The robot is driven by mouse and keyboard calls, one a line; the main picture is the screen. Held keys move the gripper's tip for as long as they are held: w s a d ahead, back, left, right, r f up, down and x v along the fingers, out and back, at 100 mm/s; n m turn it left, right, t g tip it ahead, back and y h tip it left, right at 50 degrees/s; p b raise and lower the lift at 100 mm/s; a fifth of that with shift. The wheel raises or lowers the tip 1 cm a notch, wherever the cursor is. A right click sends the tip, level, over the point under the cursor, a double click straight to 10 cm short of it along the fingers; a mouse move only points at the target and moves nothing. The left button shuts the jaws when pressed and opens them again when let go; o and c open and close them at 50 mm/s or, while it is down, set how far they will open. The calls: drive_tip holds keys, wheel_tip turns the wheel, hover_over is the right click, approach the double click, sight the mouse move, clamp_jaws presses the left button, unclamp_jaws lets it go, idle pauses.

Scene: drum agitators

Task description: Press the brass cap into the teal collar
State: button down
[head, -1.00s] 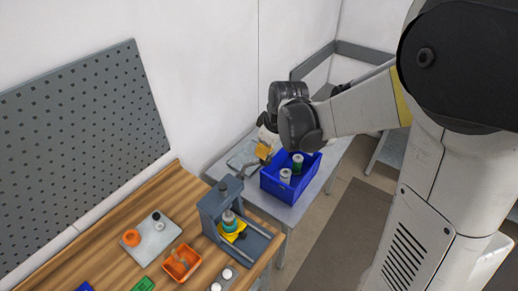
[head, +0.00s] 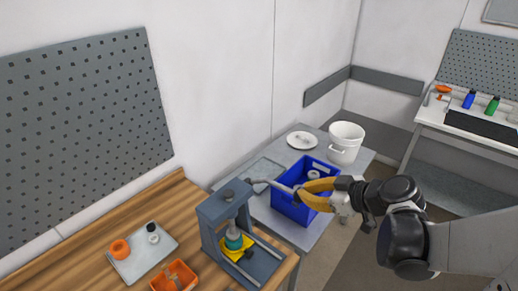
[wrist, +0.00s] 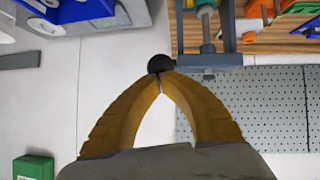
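A grey press (head: 210,232) stands at the wooden bench's right end. The teal collar (head: 233,243) sits on a yellow holder (head: 236,252) under its grey ram. I cannot make out the brass cap. The press lever (head: 270,184) reaches right from the press's top. My gripper (head: 300,193), with yellow fingers, is at the lever's far end, above the blue crate. In the wrist view the fingers of my gripper (wrist: 160,78) meet at their tips, right against the lever's dark round knob (wrist: 161,64). The knob shows beyond the tips, not clearly between them.
The blue crate (head: 286,208) stands on a grey side table behind the bench, with a white pot (head: 346,142) and a white lid (head: 302,140). A grey tray (head: 142,256) and an orange bin (head: 174,279) lie left of the press.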

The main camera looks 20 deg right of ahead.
drive_tip(key=shift+t+y, duration=0.4)
drive_tip(key=shift+t, duration=0.1)
drive_tip(key=shift+s+d+f+b, duration=0.15)
drive_tip(key=shift+f+b, duration=0.55)
drive_tip(key=shift+b, duration=0.05)
drive_tip(key=shift+s+d+f+b, duration=0.1)
drive_tip(key=shift+s+f+b, duration=0.1)
drive_tip(key=shift+f+b, duration=0.55)
drive_tip(key=shift+s+d+f+b, duration=0.15)
drive_tip(key=shift+f+b, duration=0.55)
drive_tip(key=shift+r, duration=0.1)
